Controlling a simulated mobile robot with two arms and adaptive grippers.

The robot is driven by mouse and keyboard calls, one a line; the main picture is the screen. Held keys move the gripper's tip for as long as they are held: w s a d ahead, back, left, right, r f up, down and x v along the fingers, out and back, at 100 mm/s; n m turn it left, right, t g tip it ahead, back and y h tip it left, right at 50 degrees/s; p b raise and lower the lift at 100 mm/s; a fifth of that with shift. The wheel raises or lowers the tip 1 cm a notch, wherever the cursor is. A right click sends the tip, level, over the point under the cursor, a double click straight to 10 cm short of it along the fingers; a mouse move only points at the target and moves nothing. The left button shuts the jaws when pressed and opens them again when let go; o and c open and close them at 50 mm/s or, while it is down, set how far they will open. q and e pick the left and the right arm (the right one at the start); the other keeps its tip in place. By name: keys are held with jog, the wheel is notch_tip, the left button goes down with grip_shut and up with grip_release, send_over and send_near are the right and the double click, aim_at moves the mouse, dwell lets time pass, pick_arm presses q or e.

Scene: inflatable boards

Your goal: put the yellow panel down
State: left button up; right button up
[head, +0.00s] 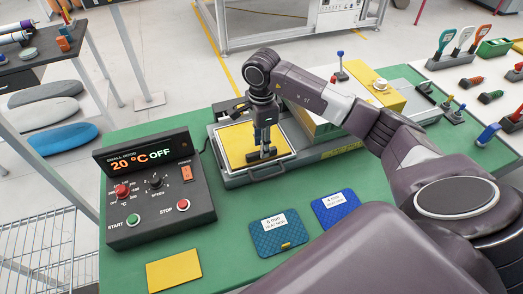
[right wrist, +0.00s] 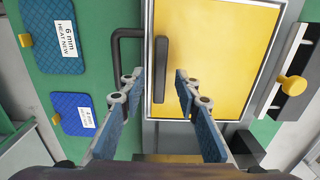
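The yellow panel (head: 238,144) lies flat within a grey metal frame (head: 262,172) on the green table; it fills much of the right wrist view (right wrist: 215,45). A dark bar handle (right wrist: 162,70) stands on the panel. My right gripper (head: 265,140) points down over the panel at the handle. In the right wrist view its fingers (right wrist: 157,88) are apart, one on each side of the handle, with gaps showing. Whether the fingertips reach down beside the handle is hard to tell. My left gripper is not in view.
A control box (head: 155,190) reading 20 °C OFF stands left of the frame. Two blue panels, 6 mm (head: 280,232) and 4 mm (head: 336,207), and a small yellow sheet (head: 173,270) lie in front. A yellow-topped machine (head: 375,93) stands behind right.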

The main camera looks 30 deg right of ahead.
notch_tip(320, 180, up, 10)
jog(key=b, duration=0.2)
jog(key=shift+f, duration=0.25)
jog(key=shift+f, duration=0.1)
